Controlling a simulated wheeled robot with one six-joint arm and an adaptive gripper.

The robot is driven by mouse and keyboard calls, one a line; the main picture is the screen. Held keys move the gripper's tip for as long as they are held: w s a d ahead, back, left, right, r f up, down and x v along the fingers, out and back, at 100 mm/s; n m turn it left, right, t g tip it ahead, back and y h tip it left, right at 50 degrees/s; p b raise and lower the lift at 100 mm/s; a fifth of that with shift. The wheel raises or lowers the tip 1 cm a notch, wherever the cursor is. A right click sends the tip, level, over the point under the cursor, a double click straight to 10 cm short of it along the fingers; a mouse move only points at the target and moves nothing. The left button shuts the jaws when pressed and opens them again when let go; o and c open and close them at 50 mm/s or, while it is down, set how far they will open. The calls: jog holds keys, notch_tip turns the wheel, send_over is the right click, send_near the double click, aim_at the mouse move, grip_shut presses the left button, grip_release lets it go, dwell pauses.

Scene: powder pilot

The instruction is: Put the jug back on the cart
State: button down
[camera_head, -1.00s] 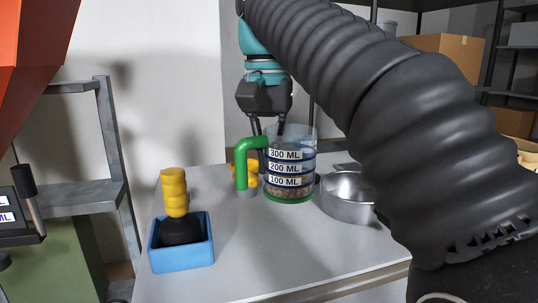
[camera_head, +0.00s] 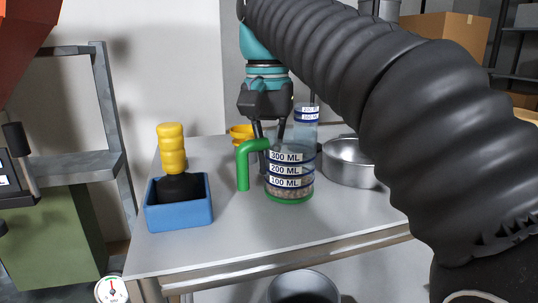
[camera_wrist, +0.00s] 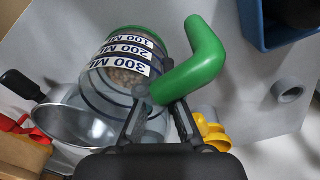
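The clear jug (camera_head: 289,183) has a green handle (camera_head: 243,167), a green base and 300, 200 and 100 ML labels, with grainy brown matter low inside. It is upright over the grey top of a table or cart (camera_head: 230,235); I cannot tell how far above it. My gripper (camera_head: 270,145) is at the jug's upper rim, its fingers closed about the handle's upper end. In the wrist view the fingers (camera_wrist: 160,108) straddle the green handle (camera_wrist: 195,62) beside the jug (camera_wrist: 125,65). The exact contact is partly hidden.
A metal pan (camera_head: 350,165) stands right of the jug. A second labelled clear vessel (camera_head: 306,117) and a yellow funnel-like item (camera_head: 240,131) are behind. A blue box (camera_head: 178,212) with a yellow-handled brush-like tool (camera_head: 172,148) stands left. The front of the top is clear.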

aim_at(270, 133)
jog(key=shift+f+b, duration=0.35)
jog(key=shift+f, duration=0.15)
dwell(0.5)
jog(key=c, duration=1.8)
grip_release()
jog(key=shift+c, duration=0.2)
jog(key=o, duration=1.2)
jog(key=shift+c, duration=0.2)
notch_tip(270, 133, up, 6)
jog(key=p, duration=0.5)
jog(key=shift+p, duration=0.35)
jog(key=shift+r, duration=1.35)
jog(key=shift+s+r, duration=0.15)
jog(key=s+d, duration=0.2)
jog(key=s, duration=0.5)
jog(key=s+d, duration=0.2)
jog(key=s, duration=0.6)
jog(key=shift+d, duration=0.25)
